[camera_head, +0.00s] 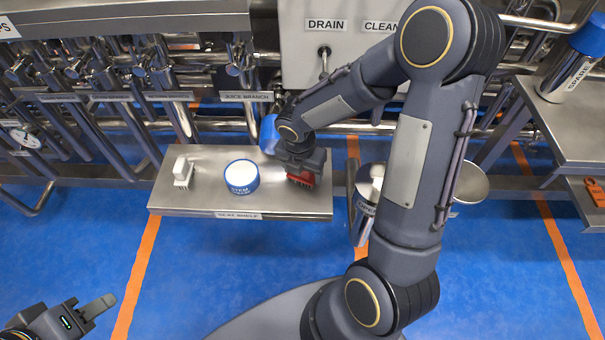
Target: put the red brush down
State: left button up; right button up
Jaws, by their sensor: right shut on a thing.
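The red brush (302,180) is at the right part of a steel shelf (222,207). My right gripper (303,170) is shut on it from above, and the gripper hides much of it. The brush is at or just above the shelf surface; I cannot tell if it touches. My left gripper (98,305) is at the lower left over the blue floor, far from the brush. Its fingers are seen from the side, so its opening is unclear.
On the shelf are a white brush (183,173) at the left and a blue-and-white tub (241,177) in the middle. A blue object (268,134) is behind my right gripper. A metal container (366,190) hangs right of the shelf. Pipes and valves line the back.

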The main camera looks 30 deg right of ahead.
aim_at(300, 178)
jog(key=shift+f, duration=0.3)
jog(key=shift+f, duration=0.1)
jog(key=shift+f, duration=0.15)
jog(key=o, duration=0.9)
jog(key=r+p, duration=0.1)
jog(key=r, duration=0.3)
jog(key=a+r+p, duration=0.1)
jog(key=r+p, duration=0.1)
jog(key=r, duration=0.2)
jog(key=s+r+p, duration=0.1)
jog(key=r, duration=0.3)
jog(key=shift+a+r, duration=0.15)
jog(key=shift+r, duration=0.05)
